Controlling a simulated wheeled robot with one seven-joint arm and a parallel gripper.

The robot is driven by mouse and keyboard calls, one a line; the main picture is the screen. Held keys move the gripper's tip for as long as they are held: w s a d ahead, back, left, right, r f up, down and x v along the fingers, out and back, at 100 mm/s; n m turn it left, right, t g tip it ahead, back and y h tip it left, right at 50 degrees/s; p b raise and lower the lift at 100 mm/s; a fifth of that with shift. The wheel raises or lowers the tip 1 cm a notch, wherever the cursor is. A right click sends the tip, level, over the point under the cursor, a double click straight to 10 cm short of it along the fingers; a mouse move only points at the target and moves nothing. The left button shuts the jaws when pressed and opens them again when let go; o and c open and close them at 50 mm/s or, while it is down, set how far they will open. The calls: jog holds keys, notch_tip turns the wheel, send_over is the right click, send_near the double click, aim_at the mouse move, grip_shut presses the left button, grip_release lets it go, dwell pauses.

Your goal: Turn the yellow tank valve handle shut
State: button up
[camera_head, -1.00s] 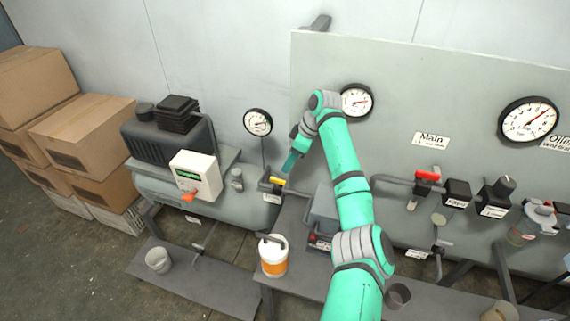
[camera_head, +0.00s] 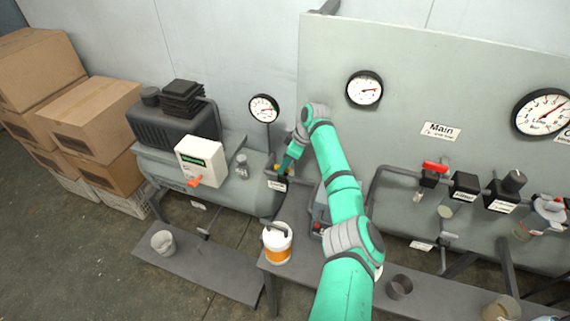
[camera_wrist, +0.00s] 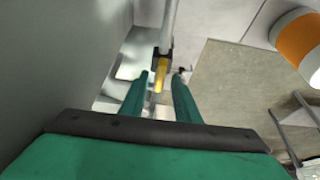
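The yellow tank valve handle (camera_head: 278,166) sits on the pipe at the right end of the grey tank, mostly covered by my gripper (camera_head: 286,166) in the head view. In the wrist view the yellow handle (camera_wrist: 161,74) points toward me, between and a little beyond the two green fingertips. My gripper (camera_wrist: 160,76) is open there, with a visible gap on each side of the handle. I cannot tell whether either finger touches it.
The grey tank (camera_head: 215,190) carries a white switch box (camera_head: 201,160) with an orange knob. A white and orange canister (camera_head: 277,245) stands on the bench below the valve. The gauge panel (camera_head: 425,85) rises on the right, with a red-handled valve (camera_head: 435,167).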

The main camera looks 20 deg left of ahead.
jog(key=shift+f, duration=0.1)
grip_shut()
jog(key=shift+m, duration=0.3)
jog(key=m, duration=0.1)
jog(key=m+t, duration=0.1)
jog(key=m, duration=0.1)
jog(key=shift+s+a+t, duration=0.1)
jog(key=shift+s+t, duration=0.1)
jog(key=shift+t, duration=0.1)
jog(key=m+t, duration=0.1)
jog(key=m, duration=0.3)
jog(key=shift+s+a+h, duration=0.1)
jog(key=shift+h, duration=0.3)
jog(key=m+h, duration=0.1)
jog(key=m, duration=0.1)
jog(key=m+t, duration=0.1)
jog(key=m, duration=0.2)
jog(key=shift+s+a+h, duration=0.1)
jog(key=shift+a+h, duration=0.1)
jog(key=shift+h, duration=0.2)
jog(key=m+h, duration=0.1)
jog(key=m, duration=0.4)
jog(key=shift+t+h, duration=0.4)
jog(key=shift+m, duration=0.3)
